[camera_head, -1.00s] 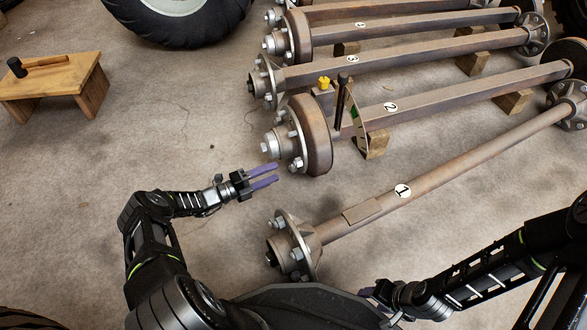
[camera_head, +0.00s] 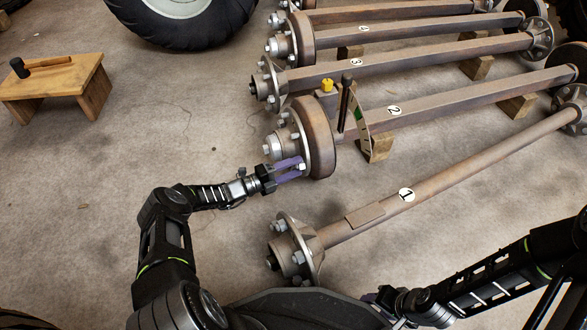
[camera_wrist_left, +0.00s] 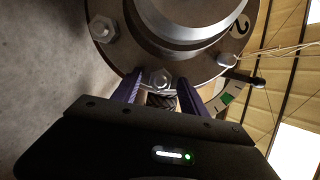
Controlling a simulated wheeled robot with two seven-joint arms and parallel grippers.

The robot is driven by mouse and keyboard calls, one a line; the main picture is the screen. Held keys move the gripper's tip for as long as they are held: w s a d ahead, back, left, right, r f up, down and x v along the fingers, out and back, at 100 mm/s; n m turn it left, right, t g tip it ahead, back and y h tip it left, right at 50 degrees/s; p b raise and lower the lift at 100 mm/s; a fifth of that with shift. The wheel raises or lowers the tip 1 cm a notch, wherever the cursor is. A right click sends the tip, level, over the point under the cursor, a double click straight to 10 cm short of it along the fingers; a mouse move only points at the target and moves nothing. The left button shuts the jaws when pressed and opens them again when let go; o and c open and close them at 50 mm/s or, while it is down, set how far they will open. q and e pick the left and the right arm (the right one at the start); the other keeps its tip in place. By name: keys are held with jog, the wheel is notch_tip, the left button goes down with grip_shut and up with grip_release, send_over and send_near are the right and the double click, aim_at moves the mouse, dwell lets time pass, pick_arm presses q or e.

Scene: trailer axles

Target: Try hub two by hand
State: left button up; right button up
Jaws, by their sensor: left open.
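Axle two (camera_head: 450,107) lies across the floor with a white "2" label, its near end carrying hub two (camera_head: 314,140), a rusty drum with a studded flange. My left gripper (camera_head: 290,170) is at the lower part of this hub's flange, open. In the left wrist view its purple fingers (camera_wrist_left: 157,92) stand on both sides of a wheel nut (camera_wrist_left: 160,78) at the flange's lower edge; I cannot tell whether they touch it. The hub flange (camera_wrist_left: 110,55) fills the upper part of that view. My right gripper (camera_head: 375,298) is largely hidden at the bottom edge of the body.
Axle one (camera_head: 450,170) lies in front, its hub (camera_head: 293,250) just below my left gripper. A gauge-like arc and dark lever (camera_head: 346,105) stand by axle two. Axle three (camera_head: 420,58) lies behind. A stool with a hammer (camera_head: 60,80) stands left; the floor between is clear.

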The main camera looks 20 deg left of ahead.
pick_arm(q)
jog(key=shift+c, duration=0.4)
grip_shut()
dwell(0.9)
